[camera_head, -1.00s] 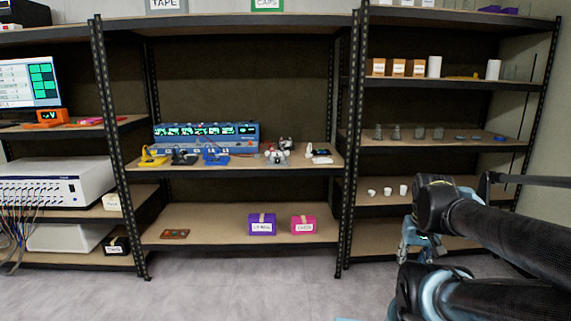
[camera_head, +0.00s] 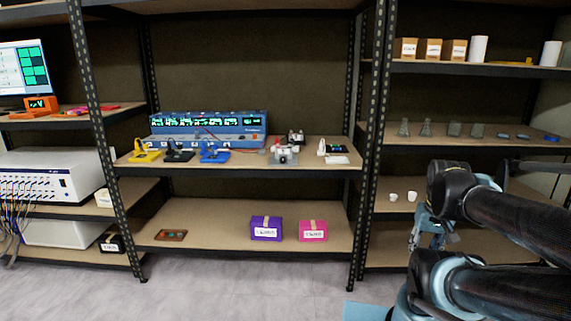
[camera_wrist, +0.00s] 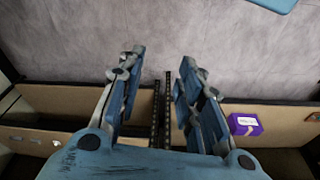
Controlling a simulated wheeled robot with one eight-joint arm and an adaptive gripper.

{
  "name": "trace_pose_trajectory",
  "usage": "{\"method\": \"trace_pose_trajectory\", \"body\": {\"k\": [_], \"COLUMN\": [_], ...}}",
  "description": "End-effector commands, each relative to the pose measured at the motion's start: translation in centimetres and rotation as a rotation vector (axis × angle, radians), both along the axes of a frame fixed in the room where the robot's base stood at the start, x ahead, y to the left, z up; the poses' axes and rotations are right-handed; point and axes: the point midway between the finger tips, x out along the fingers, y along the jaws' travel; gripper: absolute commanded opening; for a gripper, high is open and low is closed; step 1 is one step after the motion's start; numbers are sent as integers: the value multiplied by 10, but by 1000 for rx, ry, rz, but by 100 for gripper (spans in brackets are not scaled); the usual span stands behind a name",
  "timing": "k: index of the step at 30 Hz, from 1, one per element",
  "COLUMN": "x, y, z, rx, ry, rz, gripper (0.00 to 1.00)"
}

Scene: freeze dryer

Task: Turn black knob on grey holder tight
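A small grey holder (camera_head: 284,155) stands on the middle shelf in the head view, right of the blue instrument. A dark part shows just behind it, but it is too small to tell whether it is the black knob. My gripper (camera_head: 431,232) hangs low at the right of the head view, well apart from the holder. The holder is not in the wrist view.
Yellow (camera_head: 145,151), black (camera_head: 178,151) and blue (camera_head: 213,152) holders stand left of it, before the blue instrument (camera_head: 210,128). A white item (camera_head: 322,147) is to its right. Shelf posts (camera_head: 375,130) flank the bay. Purple (camera_head: 266,228) and pink (camera_head: 313,231) boxes sit below. Floor ahead is clear.

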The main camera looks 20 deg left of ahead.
Motion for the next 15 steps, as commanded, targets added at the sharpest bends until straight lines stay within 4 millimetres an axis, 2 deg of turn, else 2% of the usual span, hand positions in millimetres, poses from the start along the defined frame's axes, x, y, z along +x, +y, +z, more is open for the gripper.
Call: {"method": "trace_pose_trajectory", "body": {"k": [6,8,10,15], "x": [0,0,-7,14], "y": [0,0,-1,-5], "z": [0,0,5,12], "rx": [0,-1,-8,-86], "ry": [0,0,-13,-33], "rz": [0,2,14,131], "gripper": [33,45,45,45]}}
